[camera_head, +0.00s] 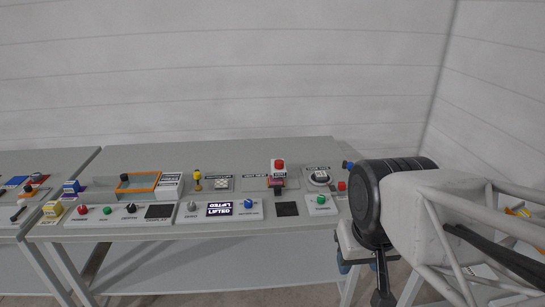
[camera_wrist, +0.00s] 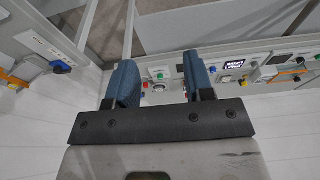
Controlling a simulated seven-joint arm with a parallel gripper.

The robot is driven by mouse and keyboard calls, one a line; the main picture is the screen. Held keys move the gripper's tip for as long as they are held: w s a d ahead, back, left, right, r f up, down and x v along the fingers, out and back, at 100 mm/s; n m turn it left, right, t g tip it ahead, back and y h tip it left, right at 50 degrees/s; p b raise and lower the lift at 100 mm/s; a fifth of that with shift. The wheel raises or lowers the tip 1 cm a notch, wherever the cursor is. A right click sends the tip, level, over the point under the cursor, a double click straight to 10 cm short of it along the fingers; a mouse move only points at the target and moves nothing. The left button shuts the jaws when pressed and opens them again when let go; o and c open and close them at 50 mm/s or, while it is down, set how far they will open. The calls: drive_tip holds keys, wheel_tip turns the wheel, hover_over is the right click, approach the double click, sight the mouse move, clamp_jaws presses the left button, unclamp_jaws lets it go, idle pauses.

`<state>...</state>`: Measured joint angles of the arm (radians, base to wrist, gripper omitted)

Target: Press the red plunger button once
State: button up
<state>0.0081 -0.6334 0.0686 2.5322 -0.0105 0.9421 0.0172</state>
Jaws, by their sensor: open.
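Several red buttons show, and their labels are too small to read, so I cannot tell for certain which is the plunger. One red button (camera_head: 83,209) is at the left end of the front panel. A third red button (camera_head: 342,186) is at the right end, just left of my wrist; a small red spot (camera_wrist: 145,85) shows between my fingers in the wrist view. My gripper (camera_head: 352,266) is low at the table's front right, its blue fingers (camera_wrist: 160,82) apart and empty.
A display reading LIFTED (camera_head: 219,210) sits mid-panel, with a blue knob (camera_head: 248,204) to its right and a green button (camera_head: 320,199) farther right. An orange-edged tray (camera_head: 144,189) is at back left. A second table (camera_head: 40,172) stands left. The front table edge is clear.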

clamp_jaws()
idle(1.4)
